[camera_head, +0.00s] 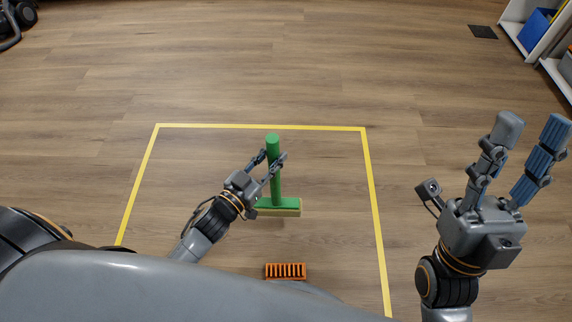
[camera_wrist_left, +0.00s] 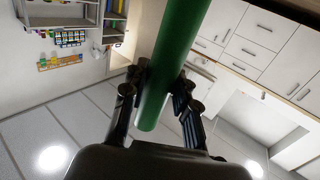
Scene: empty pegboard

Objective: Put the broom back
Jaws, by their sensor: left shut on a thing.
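A broom with a green handle and a wide green head with a pale lower edge (camera_head: 277,207) is inside the yellow floor outline in the head view. My left gripper (camera_head: 272,158) is shut on the upper part of the green handle. In the left wrist view the green handle (camera_wrist_left: 177,55) runs between the two fingers of my left gripper (camera_wrist_left: 165,95). My right gripper (camera_head: 532,135) is open and empty, off to the right outside the outline. I cannot tell whether the broom head touches the floor.
Yellow tape (camera_head: 260,126) marks a square on the wooden floor. An orange slotted piece (camera_head: 285,271) shows near my base. A white shelf with a blue bin (camera_head: 536,28) stands at the far right. The wrist view shows white cabinets (camera_wrist_left: 255,45) and a small rack (camera_wrist_left: 60,61).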

